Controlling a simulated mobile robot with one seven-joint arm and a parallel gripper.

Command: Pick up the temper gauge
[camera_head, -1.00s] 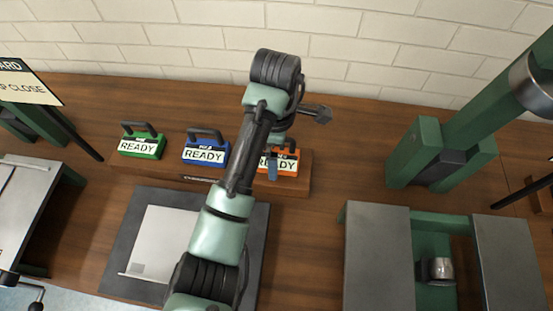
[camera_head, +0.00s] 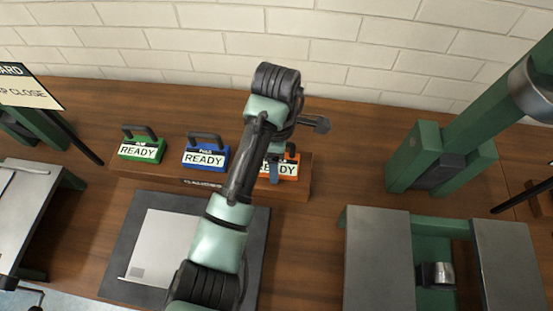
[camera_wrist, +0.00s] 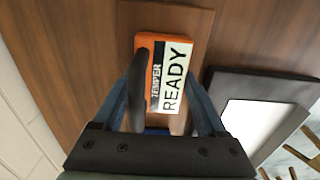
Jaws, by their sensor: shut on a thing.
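The temper gauge (camera_head: 290,170) is an orange block with a white READY label and a dark handle. It is at the right end of the wooden gauge rack (camera_head: 230,186), partly hidden behind my arm in the head view. In the wrist view the temper gauge (camera_wrist: 172,82) lies between the blue fingers of my gripper (camera_wrist: 163,88), its label reading TEMPER READY. My gripper (camera_head: 274,166) is shut on the temper gauge; the exact contact is hard to see. The gauge appears to be still at the rack, and no gap under it can be made out.
A blue gauge (camera_head: 205,157) and a green gauge (camera_head: 142,149) stand on the rack to the left. A dark mat (camera_head: 125,250) with a pale sheet lies in front. Green-framed machines stand right (camera_head: 440,165) and left. A brick wall (camera_head: 400,60) rises behind.

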